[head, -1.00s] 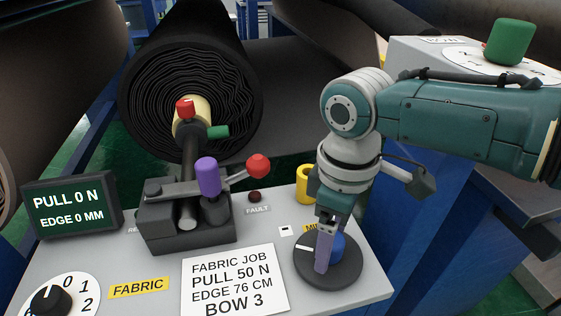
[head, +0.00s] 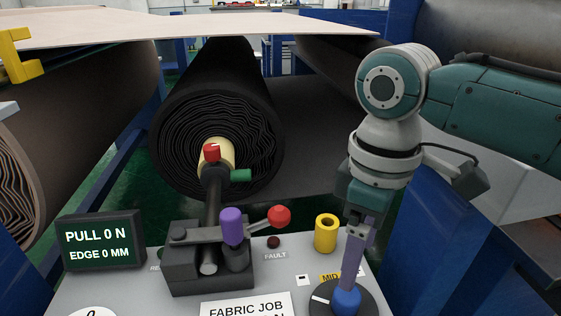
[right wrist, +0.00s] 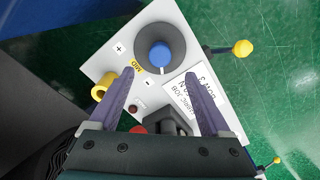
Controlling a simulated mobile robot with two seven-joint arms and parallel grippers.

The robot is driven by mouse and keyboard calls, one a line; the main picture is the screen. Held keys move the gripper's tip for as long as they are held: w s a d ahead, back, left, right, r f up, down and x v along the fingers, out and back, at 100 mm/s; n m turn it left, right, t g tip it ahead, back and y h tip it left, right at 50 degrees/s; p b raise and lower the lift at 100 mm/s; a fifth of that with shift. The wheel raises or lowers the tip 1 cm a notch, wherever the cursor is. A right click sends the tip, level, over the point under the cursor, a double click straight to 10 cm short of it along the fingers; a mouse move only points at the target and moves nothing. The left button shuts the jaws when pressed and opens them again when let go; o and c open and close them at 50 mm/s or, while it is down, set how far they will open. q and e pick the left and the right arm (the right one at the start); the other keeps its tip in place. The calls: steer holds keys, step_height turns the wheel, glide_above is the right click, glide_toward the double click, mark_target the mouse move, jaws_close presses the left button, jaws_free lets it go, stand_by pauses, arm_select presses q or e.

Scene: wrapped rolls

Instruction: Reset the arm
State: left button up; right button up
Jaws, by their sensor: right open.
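My right gripper (head: 349,284) hangs fingers-down over the right side of the grey control panel (head: 140,292). Its purple-grey fingers are spread apart with nothing between them in the right wrist view (right wrist: 160,76). A blue knob (head: 346,300) on a dark round dial lies below the fingertips in the head view. The knob also shows just beyond the fingertips in the right wrist view (right wrist: 160,56), apparently clear of both fingers. My left gripper is not in view.
A yellow cylinder (head: 326,232) stands left of my right wrist. A clamp block (head: 205,275) with purple and red knobs stands further left, before a black fabric roll (head: 215,130). A small screen (head: 103,240) reads PULL 0 N. A pale sheet (head: 200,22) spans the top.

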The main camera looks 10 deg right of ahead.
steer(key=s+a+r+m+t+y+p, duration=0.2)
steer(key=s+a+p, duration=0.4)
steer(key=s, duration=0.5)
steer(key=s+d+r+m+t+h+p, duration=0.1)
steer(key=s+d+r+m+t+p, duration=0.1)
steer(key=s+d+r+m, duration=0.35)
step_height(320, 180, up, 39)
steer(key=s+d+p, duration=0.2)
steer(key=p, duration=3.5)
steer(key=shift+s+n+h+p, duration=0.2)
steer(key=shift+n+h+p, duration=0.15)
steer(key=shift+h, duration=0.05)
steer(key=shift+r, duration=0.1)
